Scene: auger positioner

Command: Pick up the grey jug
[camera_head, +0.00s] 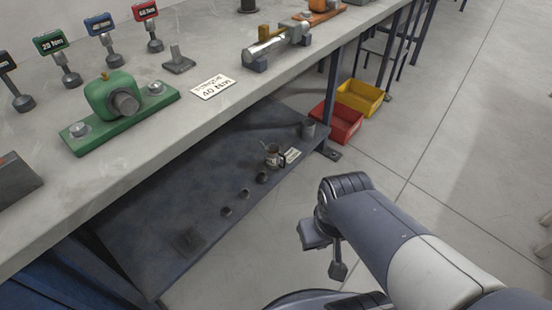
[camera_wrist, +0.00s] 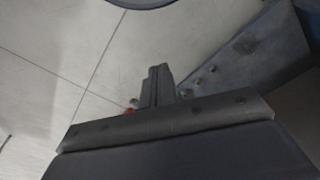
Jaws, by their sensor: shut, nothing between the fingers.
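A small grey jug (camera_head: 272,157) with a handle stands on the dark lower shelf (camera_head: 165,185) under the workbench, near the shelf's right part. A small pale label (camera_head: 292,155) lies beside it. My gripper (camera_head: 338,270) hangs over the open floor, to the right of and apart from the shelf. In the wrist view my gripper's fingers (camera_wrist: 157,85) are together with nothing between them. Part of the dark shelf (camera_wrist: 240,62) shows to the right of the fingers, with small objects too small to identify; I cannot tell the jug there.
A grey cup (camera_head: 308,129) and several small dark pieces (camera_head: 243,193) share the shelf. The workbench top (camera_head: 190,125) overhangs it, carrying a green fixture (camera_head: 118,105). Red (camera_head: 337,122) and yellow (camera_head: 360,96) bins stand on the floor behind.

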